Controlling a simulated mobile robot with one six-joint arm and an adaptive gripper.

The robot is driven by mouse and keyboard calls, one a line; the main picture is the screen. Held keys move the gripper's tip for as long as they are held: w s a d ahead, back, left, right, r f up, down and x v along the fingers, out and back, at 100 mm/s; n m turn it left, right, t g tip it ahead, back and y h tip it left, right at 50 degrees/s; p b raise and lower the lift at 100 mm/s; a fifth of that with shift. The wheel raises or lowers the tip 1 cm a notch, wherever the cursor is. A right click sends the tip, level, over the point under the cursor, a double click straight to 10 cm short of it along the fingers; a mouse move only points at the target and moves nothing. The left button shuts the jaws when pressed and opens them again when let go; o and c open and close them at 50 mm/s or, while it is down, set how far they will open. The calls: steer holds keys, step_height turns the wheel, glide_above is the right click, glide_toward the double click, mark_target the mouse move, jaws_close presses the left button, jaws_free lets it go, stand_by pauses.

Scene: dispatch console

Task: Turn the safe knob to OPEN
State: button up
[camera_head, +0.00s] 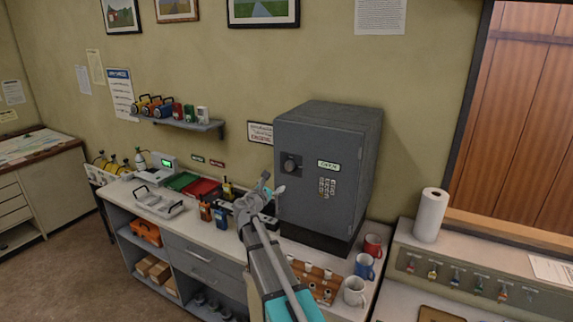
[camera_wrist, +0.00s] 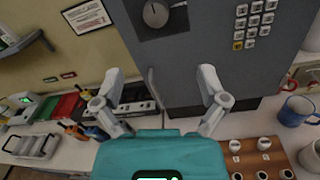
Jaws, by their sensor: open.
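The grey safe (camera_head: 345,150) stands on the counter with its door shut. A small light label (camera_head: 329,166), too small to read surely, is right of the knob. My gripper (camera_head: 272,184) is in front of the safe's left side, a little below the knob. In the wrist view its two fingers (camera_wrist: 160,75) are spread and empty, apart from the knob. The knob's pointer direction is too small to read.
A keypad (camera_head: 327,187) is on the door. Red, blue and white mugs, including the blue mug (camera_head: 364,266), stand right of a wooden holder (camera_head: 318,284). Radios, trays and a printer-like device (camera_head: 154,170) crowd the counter to the left.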

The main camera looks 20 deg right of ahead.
mark_target(288, 167)
steer(key=shift+w+r, duration=0.15)
stand_by(0.3)
steer(key=x, duration=1.3)
steer(key=shift+w+d+r, duration=0.15)
steer(key=shift+w+d, duration=0.1)
steer(key=shift+w, duration=0.05)
